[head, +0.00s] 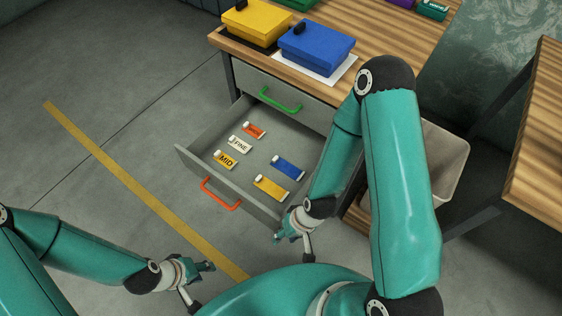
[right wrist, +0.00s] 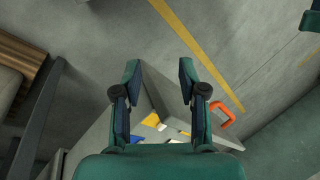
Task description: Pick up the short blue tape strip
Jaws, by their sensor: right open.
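A short blue strip (head: 288,167) lies in the open grey drawer (head: 190,160), on the side toward my right arm. In the right wrist view a small blue patch (right wrist: 136,139) shows low between the fingers, partly hidden by the gripper. My right gripper (head: 293,248) is open and empty outside the drawer's near right corner, apart from the strip. It also shows in the right wrist view (right wrist: 159,73), with fingers spread. My left gripper (head: 203,287) is open and empty over the floor, left of and in front of the drawer.
The drawer also holds a yellow strip (head: 271,187), a MID strip (head: 225,160), a FINE strip (head: 239,144) and an orange strip (head: 254,130). An orange handle (head: 221,195) juts from its front. A blue box (head: 316,48) and yellow box (head: 256,22) stand on the bench above.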

